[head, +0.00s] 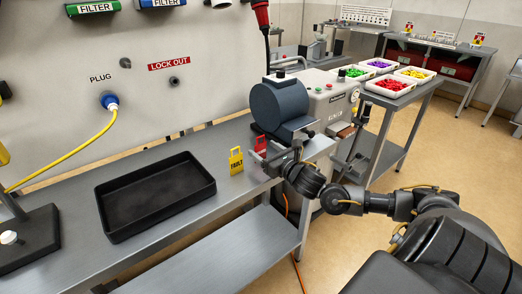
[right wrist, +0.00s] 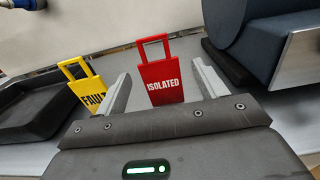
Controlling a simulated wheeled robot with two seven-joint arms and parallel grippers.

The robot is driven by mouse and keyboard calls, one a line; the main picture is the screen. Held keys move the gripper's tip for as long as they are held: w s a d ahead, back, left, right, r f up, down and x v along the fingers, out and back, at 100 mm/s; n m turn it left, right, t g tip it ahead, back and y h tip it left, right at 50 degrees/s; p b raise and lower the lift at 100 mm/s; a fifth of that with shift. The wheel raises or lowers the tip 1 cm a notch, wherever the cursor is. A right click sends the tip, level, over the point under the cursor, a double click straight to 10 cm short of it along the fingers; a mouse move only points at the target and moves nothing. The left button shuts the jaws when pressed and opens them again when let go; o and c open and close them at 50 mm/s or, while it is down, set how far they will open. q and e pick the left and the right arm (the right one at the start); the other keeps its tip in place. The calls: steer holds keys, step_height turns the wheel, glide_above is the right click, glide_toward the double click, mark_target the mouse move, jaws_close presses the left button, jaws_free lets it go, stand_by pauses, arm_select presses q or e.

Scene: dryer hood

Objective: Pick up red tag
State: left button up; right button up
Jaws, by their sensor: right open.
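The red tag (head: 260,144) stands upright on the grey bench beside the yellow tag. It has a square loop handle and reads ISOLATED in the right wrist view (right wrist: 161,82). My right gripper (head: 262,160) is at the tag, partly hiding it in the head view. In the right wrist view my right gripper (right wrist: 160,92) is open, with one finger on each side of the red tag and gaps on both sides. My left gripper does not show.
A yellow FAULT tag (head: 236,161) stands close left of the red tag. A black tray (head: 150,222) lies further left on the bench (head: 236,193). A dark cylindrical machine (head: 279,104) stands close on the right. The wall panel (head: 205,95) rises behind.

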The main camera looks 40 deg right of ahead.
mark_target(261, 144)
steer(key=w+p, duration=0.1)
steer(key=w, duration=0.3)
steer(key=shift+r, duration=0.1)
steer(key=shift+w, duration=0.25)
steer(key=c, duration=1.1)
steer(key=shift+r+p, duration=0.45)
steer(key=shift+p, duration=0.05)
step_height(261, 144, up, 3)
steer(key=shift+d+f+p, duration=0.1)
steer(key=shift+f+p, duration=0.1)
steer(key=shift+p, duration=0.8)
arm_select(q)
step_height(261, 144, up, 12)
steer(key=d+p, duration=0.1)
steer(key=p, duration=0.6)
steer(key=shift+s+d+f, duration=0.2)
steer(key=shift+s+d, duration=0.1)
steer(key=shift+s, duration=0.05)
arm_select(e)
steer(key=s+a+r, duration=0.2)
steer(key=s+r, duration=0.1)
steer(key=s+a+r, duration=0.3)
steer(key=s, duration=0.1)
steer(key=s+a+r, duration=0.3)
steer(key=s, duration=0.1)
steer(key=shift+s+a+r, duration=0.15)
steer(key=shift+s+a, duration=0.05)
